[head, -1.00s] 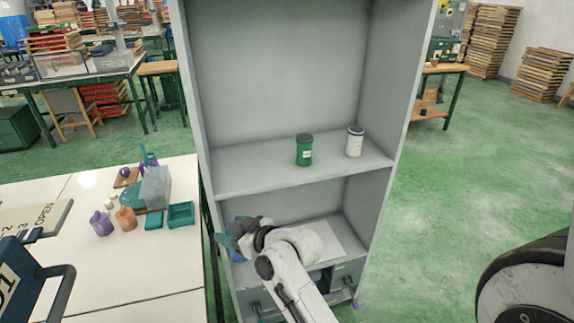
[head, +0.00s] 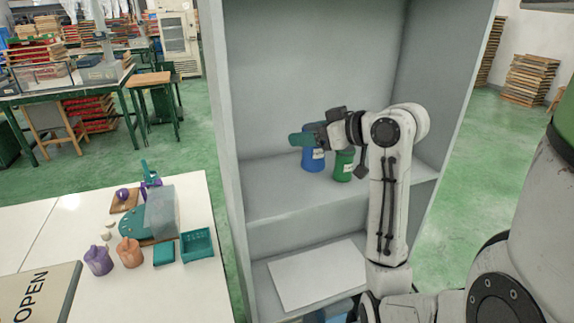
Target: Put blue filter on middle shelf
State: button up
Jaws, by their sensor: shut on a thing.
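The blue filter (head: 313,162) is a blue canister with a white label, over the left-centre of the middle shelf (head: 278,197) of the grey cabinet. My gripper (head: 308,141) is shut on its upper part, reaching in from the right. I cannot tell whether the filter's base touches the shelf. The green filter (head: 343,166) stands upright on the same shelf just to its right, partly behind my arm. The white filter is not visible.
A white sheet (head: 315,275) lies on the lower shelf. The middle shelf is clear at its front and left. A white table at left holds a purple jug (head: 98,260), an orange jug (head: 130,252) and a teal tray (head: 196,245).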

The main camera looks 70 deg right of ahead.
aim_at(324, 163)
jog(key=shift+w+d+f+p, duration=0.1)
jog(key=shift+w+d+f, duration=0.3)
jog(key=shift+w+f, duration=1.3)
jog(key=shift+w+d+f+p, duration=0.15)
jog(key=shift+w+d+f, duration=0.25)
jog(key=shift+w+f, duration=1.35)
jog(key=shift+w+d+f+p, duration=0.1)
jog(key=shift+w+d+f, duration=0.3)
jog(key=shift+w+f, duration=1.3)
jog(key=shift+s+f, duration=0.45)
jog(key=shift+f, duration=0.1)
jog(key=o, duration=1.1)
jog(key=shift+o, duration=0.2)
jog(key=shift+r, duration=0.15)
jog(key=shift+s, duration=0.2)
jog(key=v, duration=1.1)
jog(key=shift+s+a+r+b, duration=0.15)
jog(key=shift+s+b, duration=0.15)
jog(key=shift+b, duration=0.05)
